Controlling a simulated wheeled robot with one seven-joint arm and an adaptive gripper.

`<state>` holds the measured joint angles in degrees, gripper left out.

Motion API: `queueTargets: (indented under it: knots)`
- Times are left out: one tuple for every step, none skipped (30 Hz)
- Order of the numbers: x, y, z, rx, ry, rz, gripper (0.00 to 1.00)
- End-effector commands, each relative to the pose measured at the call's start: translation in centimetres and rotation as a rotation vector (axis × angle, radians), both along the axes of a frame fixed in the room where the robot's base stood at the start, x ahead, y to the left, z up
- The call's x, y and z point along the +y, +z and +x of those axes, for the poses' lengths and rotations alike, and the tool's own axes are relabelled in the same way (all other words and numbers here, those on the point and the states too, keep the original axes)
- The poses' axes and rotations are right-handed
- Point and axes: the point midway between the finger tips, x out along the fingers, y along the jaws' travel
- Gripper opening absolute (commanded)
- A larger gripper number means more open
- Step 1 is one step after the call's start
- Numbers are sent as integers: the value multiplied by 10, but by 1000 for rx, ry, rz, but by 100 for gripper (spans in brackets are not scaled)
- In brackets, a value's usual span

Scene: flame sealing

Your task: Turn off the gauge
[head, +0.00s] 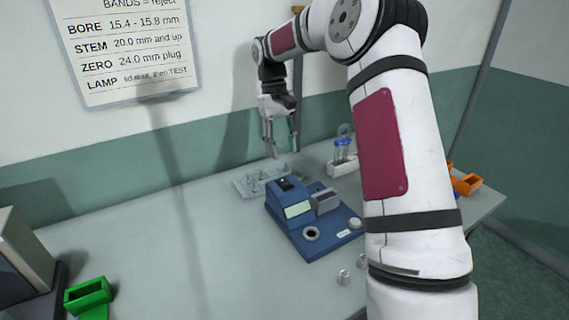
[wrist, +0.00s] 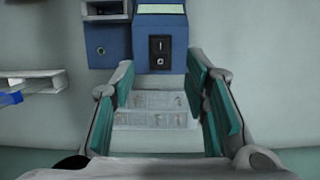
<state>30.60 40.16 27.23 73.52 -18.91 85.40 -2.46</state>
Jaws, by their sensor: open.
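The gauge (head: 285,221) is a blue bench device on the grey table in the head view, with a pale display and a grey block on its right. In the wrist view the blue gauge body (wrist: 174,24) is at the top, and its black rocker switch (wrist: 161,53), marked I and O, faces me. Which side of the rocker is pressed is unclear. My gripper (head: 281,145) hangs behind and above the gauge, fingers pointing down. It is open and empty, and in the wrist view its teal-padded fingers (wrist: 160,80) stand apart below the switch.
A clear compartment tray (head: 246,186) lies behind the gauge, under my gripper. A white rack with blue-capped tubes (head: 341,165) stands behind right. The table's left middle is clear.

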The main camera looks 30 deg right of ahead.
Motion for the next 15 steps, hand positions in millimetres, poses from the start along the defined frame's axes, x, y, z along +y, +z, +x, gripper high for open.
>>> queueTargets:
  knots:
    - [0,8,3,-3,0,-1,42]
    - [0,12,4,-2,0,-1,42]
    - [0,16,5,-1,0,-1,42]
    - [0,19,6,-2,0,-1,42]
    - [0,21,6,0,0,-1,42]
    - [0,24,7,0,-1,-1,42]
    - [0,25,7,0,-1,-1,42]
    - [0,26,7,0,-1,-1,42]
    - [0,27,8,0,-1,-1,42]
    - [0,28,7,1,0,-1,42]
    - [0,28,8,1,0,-1,42]
    - [0,28,7,1,0,-1,42]
    - [0,28,7,1,0,0,42]
    - [0,28,7,1,0,0,42]
    - [0,28,7,1,0,0,42]
